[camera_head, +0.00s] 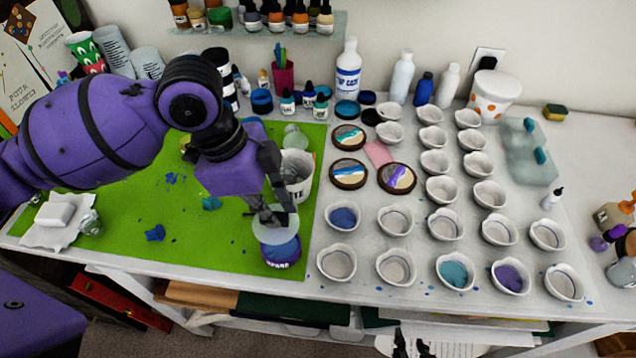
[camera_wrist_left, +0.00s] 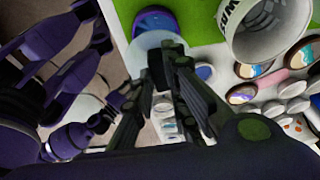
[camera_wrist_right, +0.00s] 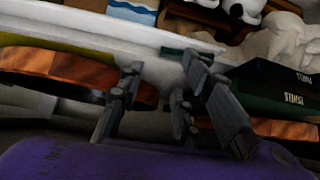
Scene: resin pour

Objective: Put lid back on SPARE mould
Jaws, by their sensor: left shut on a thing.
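My left gripper (camera_head: 268,212) is shut on a translucent whitish round lid (camera_head: 275,227). The lid is over or just above a round purple-and-white mould (camera_head: 281,254) at the front right corner of the green mat. I cannot tell whether the lid touches the mould's rim. In the left wrist view the pale lid (camera_wrist_left: 149,42) shows at the fingertips, with the purple mould (camera_wrist_left: 157,20) beyond it. The mould's label is too small to read. My right gripper (camera_wrist_right: 165,80) is open and empty, low by the table's front edge, near shelf items.
A white printed bucket (camera_head: 297,178) stands just behind the left gripper. The green mat (camera_head: 130,235) carries blue bits. Several white cups (camera_head: 394,220) crowd the table to the right, some with coloured resin. Round coasters (camera_head: 349,174) lie behind them.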

